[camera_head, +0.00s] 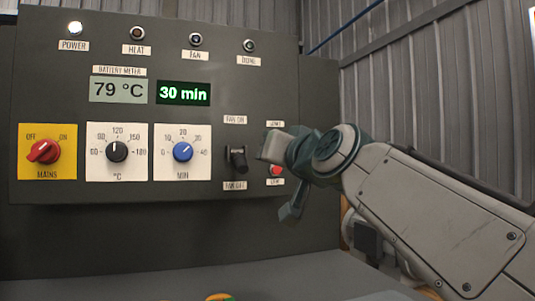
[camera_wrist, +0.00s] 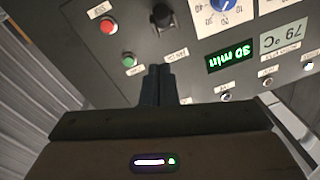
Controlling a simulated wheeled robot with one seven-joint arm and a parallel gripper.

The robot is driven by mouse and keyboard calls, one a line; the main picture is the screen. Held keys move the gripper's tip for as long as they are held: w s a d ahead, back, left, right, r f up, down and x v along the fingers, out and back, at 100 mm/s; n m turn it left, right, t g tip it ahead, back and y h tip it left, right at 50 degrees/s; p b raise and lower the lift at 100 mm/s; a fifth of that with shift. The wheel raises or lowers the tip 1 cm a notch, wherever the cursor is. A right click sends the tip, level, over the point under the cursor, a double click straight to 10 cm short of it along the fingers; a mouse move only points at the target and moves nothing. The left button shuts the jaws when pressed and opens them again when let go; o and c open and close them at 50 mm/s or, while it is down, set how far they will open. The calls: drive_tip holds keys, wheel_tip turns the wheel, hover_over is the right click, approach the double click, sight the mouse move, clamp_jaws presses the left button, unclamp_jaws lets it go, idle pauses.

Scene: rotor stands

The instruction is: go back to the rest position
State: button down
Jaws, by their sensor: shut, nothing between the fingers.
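My gripper (camera_head: 275,148) is in front of the right edge of the control panel (camera_head: 100,225), near the start and stop buttons. In the wrist view its two dark fingers (camera_wrist: 158,72) are together with nothing between them. They appear close to the green button (camera_wrist: 129,60), but I cannot tell how far they are from the panel face. My arm (camera_head: 440,215) reaches in from the right and covers part of the panel's right side. The green button is hidden in the head view; the red button (camera_head: 276,170) shows just below my gripper.
The panel has a mains switch (camera_head: 43,151), a temperature knob (camera_head: 117,151), a timer knob (camera_head: 182,151) and a fan switch (camera_head: 238,158) left of my gripper. Displays read 79 °C (camera_head: 118,90) and 30 min (camera_head: 183,93). The power lamp (camera_head: 75,28) is lit. A grey surface (camera_head: 270,278) lies below.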

drive_tip(key=shift+s+d+f, duration=0.15)
drive_tip(key=shift+s+d, duration=0.1)
drive_tip(key=shift+s, duration=0.25)
drive_tip(key=s+d+f+g+h+p, duration=0.45)
drive_tip(key=d+f+g+p, duration=0.4)
drive_tip(key=p, duration=1.05)
drive_tip(key=s+d+f+m+g+h+p, duration=0.1)
drive_tip(key=s+d+f+g+p, duration=0.1)
drive_tip(key=s+p, duration=0.5)
drive_tip(key=s+d+f+g+h+p, duration=0.2)
drive_tip(key=s+d+f+g+p, duration=0.1)
drive_tip(key=s+f+p, duration=0.3)
drive_tip(key=shift+s+d+f+m+p, duration=0.4)
drive_tip(key=shift+s+d+f, duration=0.05)
drive_tip(key=shift+s+d, duration=0.45)
drive_tip(key=c, duration=2.1)
unclamp_jaws()
drive_tip(key=shift+g, duration=0.25)
drive_tip(key=shift+c, duration=0.2)
